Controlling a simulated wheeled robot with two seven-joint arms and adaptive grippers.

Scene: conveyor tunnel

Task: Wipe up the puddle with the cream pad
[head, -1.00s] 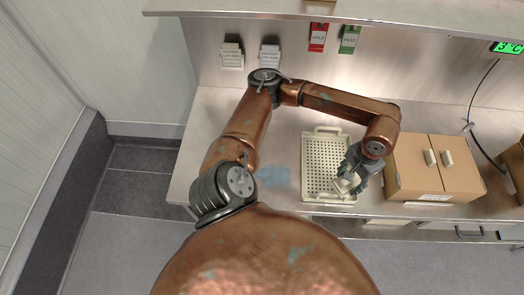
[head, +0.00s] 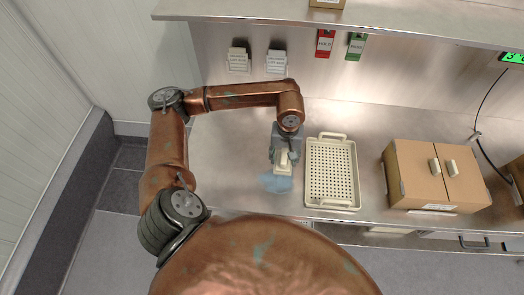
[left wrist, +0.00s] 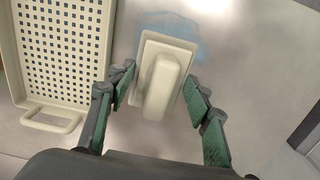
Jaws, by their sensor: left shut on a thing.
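The blue puddle (head: 275,183) lies on the steel table just left of the perforated tray. It also shows past the pad in the left wrist view (left wrist: 197,42). My left gripper (head: 284,154) is shut on the cream pad (head: 283,168), which has a raised handle. The pad is at the puddle's back edge and overlaps it in the head view. In the left wrist view the pad (left wrist: 158,78) sits between the green-padded fingers. I cannot tell whether the pad touches the table. My right gripper is not in view.
The cream perforated tray (head: 311,192) stands right of the puddle, empty. A cardboard box (head: 420,192) is farther right. A shelf (head: 400,25) overhangs the back. Table left of the puddle is clear.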

